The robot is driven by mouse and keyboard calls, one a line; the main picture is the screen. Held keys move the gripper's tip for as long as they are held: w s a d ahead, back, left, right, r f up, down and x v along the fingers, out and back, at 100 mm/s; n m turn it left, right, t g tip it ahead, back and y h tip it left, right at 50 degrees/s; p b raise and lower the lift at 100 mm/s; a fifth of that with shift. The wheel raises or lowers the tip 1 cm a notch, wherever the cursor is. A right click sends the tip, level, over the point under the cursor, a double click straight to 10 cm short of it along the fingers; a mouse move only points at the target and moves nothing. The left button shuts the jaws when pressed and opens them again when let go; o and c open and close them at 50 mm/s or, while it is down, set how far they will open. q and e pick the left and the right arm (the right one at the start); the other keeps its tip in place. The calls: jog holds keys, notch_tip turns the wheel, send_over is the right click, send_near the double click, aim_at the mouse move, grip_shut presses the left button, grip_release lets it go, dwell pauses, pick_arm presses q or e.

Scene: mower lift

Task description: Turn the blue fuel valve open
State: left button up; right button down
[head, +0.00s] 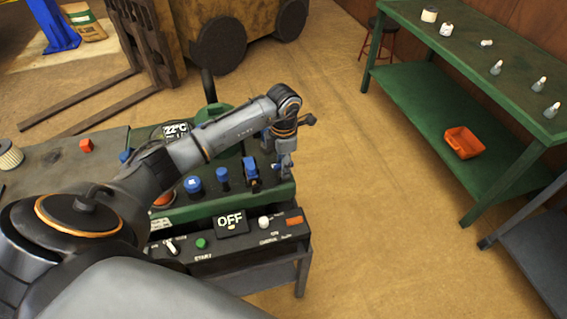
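A green machine (210,210) sits on a bench in the middle of the head view, with several blue parts on its top. A blue upright fitting with a dark part (250,172) looks most like the fuel valve, but its lever position is too small to read. A blue knob (222,175) and a blue round cap (193,185) stand left of it. My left gripper (285,170) points down at the machine's right end, just right of the blue fitting. Its fingers are too small to tell open from shut, and any contact is unclear. My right gripper is out of view.
A control panel with an OFF display (231,221) lies in front of the machine. A green shelf table (433,110) with an orange bin (464,142) stands right. Open floor lies between.

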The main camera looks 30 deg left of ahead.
pick_arm(q)
grip_shut()
jog(key=shift+n, duration=0.5)
jog(key=n+b, duration=0.1)
jog(key=n, duration=0.5)
jog(key=shift+n+b, duration=0.3)
jog(key=shift+b, duration=0.1)
jog(key=n, duration=1)
jog(key=shift+w+r, duration=0.1)
jog(key=shift+n, duration=0.4)
